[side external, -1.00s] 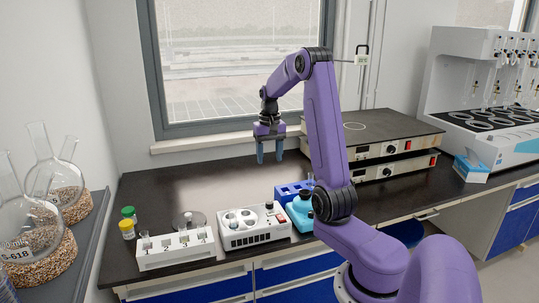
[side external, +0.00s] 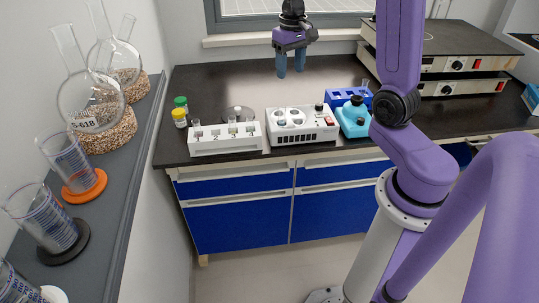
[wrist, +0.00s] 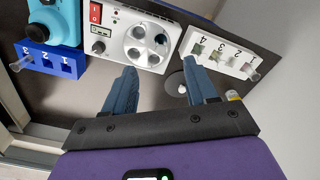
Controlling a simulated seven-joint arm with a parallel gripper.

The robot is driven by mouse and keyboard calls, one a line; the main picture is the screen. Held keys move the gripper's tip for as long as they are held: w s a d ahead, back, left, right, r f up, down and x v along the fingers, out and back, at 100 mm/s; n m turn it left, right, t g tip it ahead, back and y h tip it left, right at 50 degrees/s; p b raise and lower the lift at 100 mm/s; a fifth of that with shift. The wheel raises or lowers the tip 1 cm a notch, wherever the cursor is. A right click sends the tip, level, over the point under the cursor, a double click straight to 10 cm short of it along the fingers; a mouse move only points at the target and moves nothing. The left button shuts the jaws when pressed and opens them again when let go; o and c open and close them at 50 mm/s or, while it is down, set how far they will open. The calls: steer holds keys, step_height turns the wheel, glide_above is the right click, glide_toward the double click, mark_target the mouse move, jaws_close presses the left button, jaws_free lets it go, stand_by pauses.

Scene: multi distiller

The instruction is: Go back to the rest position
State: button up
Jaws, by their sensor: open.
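My gripper (side external: 291,68) hangs fingers down above the back of the dark bench (side external: 225,82), below the window sill in the side view. Its two blue fingers are apart with nothing between them. In the wrist view the open gripper (wrist: 160,68) shows its fingers spread, with the white heating device with round wells (wrist: 145,38) beyond them. The fingertips look clear of the bench and of every object.
Along the bench front stand a white numbered rack (side external: 222,138), the white device (side external: 300,126), a blue rack (side external: 345,97) and a turquoise device (side external: 354,117). Stacked hotplates (side external: 455,65) are at right. Glassware, including a flask (side external: 90,105), lines the left shelf. The back bench is largely clear.

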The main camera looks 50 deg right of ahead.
steer(key=s+a+n, duration=0.4)
steer(key=s+a, duration=0.1)
steer(key=a, duration=0.3)
steer(key=s+a+n, duration=0.4)
steer(key=a, duration=0.4)
steer(key=s+a+n, duration=0.2)
steer(key=s+n, duration=0.2)
steer(key=s, duration=0.4)
steer(key=s+a+f+n, duration=0.1)
steer(key=s+a+n, duration=0.1)
steer(key=s, duration=0.6)
steer(key=shift+f+n, duration=0.2)
steer(key=shift+n, duration=0.7)
